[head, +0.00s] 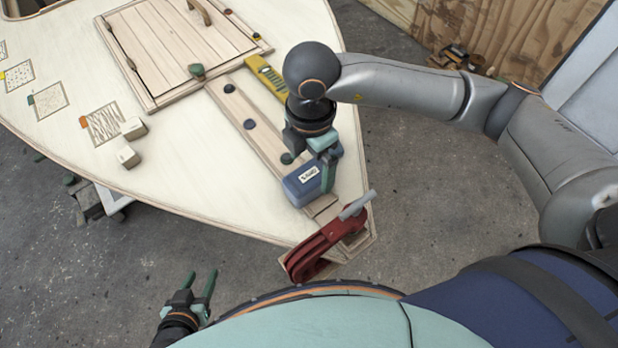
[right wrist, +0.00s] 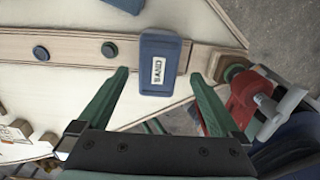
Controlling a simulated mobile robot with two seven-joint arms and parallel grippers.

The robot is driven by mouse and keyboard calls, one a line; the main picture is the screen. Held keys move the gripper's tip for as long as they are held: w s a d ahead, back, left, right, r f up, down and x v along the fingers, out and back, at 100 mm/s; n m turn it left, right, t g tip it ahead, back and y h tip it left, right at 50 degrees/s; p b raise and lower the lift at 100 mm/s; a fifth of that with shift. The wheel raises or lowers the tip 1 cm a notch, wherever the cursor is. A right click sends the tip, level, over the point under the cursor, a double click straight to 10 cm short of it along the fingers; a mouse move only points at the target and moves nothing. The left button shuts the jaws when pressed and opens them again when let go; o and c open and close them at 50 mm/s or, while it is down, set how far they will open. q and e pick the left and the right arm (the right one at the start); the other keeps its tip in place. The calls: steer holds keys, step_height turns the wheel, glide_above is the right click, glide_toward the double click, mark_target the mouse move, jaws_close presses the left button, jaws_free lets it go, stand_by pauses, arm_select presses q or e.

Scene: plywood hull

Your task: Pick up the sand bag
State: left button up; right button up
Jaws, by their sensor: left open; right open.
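The sand bag (head: 299,190) is a small dark blue block-shaped bag with a white label. It lies on the wooden strip near the pointed end of the plywood hull. In the right wrist view the bag (right wrist: 150,82) shows its SAND label between the two green fingers. My right gripper (head: 328,172) is open at the bag, one finger on each side in the wrist view (right wrist: 158,76). I cannot tell whether the fingers touch it or how low they reach. My left gripper (head: 203,284) is open and empty, away from the hull at the lower left.
A red clamp (head: 312,255) with a grey handle grips the hull's tip close to the bag. A yellow level (head: 266,76) lies beyond the bag. Two small pale blocks (head: 128,157) and a framed hatch (head: 170,45) are farther left. Floor is clear around the tip.

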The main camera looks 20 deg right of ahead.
mark_target(309, 174)
step_height(309, 174, down, 4)
steer(key=shift+w+f, duration=0.1)
steer(key=shift+c, duration=0.2)
steer(key=shift+a, duration=0.1)
jaws_close()
stand_by(0.6)
